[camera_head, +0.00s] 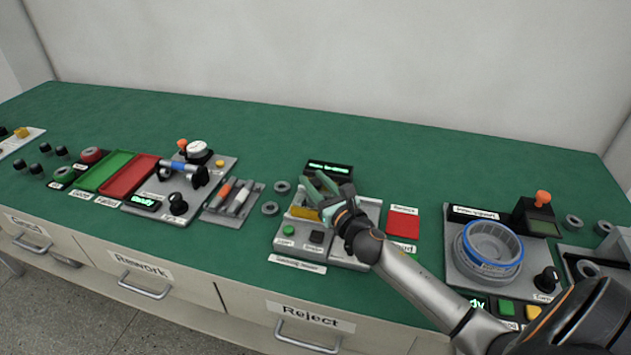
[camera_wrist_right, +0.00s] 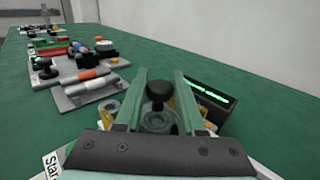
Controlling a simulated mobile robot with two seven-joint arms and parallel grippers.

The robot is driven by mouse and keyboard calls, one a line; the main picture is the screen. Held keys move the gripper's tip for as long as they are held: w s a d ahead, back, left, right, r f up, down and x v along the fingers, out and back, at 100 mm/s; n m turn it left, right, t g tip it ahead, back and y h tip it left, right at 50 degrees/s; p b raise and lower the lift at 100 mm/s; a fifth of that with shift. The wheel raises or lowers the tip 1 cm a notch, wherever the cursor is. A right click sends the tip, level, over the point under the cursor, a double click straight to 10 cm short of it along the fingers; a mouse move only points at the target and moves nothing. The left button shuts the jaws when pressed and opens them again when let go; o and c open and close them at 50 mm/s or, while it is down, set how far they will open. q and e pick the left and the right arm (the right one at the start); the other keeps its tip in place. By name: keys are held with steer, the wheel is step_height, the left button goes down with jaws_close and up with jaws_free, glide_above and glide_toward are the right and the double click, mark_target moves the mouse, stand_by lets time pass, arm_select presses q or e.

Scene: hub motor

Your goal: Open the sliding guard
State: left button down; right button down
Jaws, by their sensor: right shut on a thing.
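My right gripper (camera_head: 318,187) reaches over the grey station (camera_head: 345,250) in the middle of the bench, with its green fingers at the station's back part. In the right wrist view the two fingers (camera_wrist_right: 160,78) stand on either side of a black round knob (camera_wrist_right: 158,91), and the gripper is shut on it. A grey round part (camera_wrist_right: 158,118) shows below the knob. The knob is hidden by the gripper in the head view. I cannot clearly make out the sliding guard's panel. My left gripper is not in view.
A black display (camera_head: 329,169) with green text stands just behind the station. A red pad (camera_head: 403,222) lies to its right. A grey fixture with a blue-rimmed ring (camera_head: 492,250) stands further right. A tool tray (camera_head: 232,203) and loose grey rings lie to the left.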

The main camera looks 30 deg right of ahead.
stand_by(0.7)
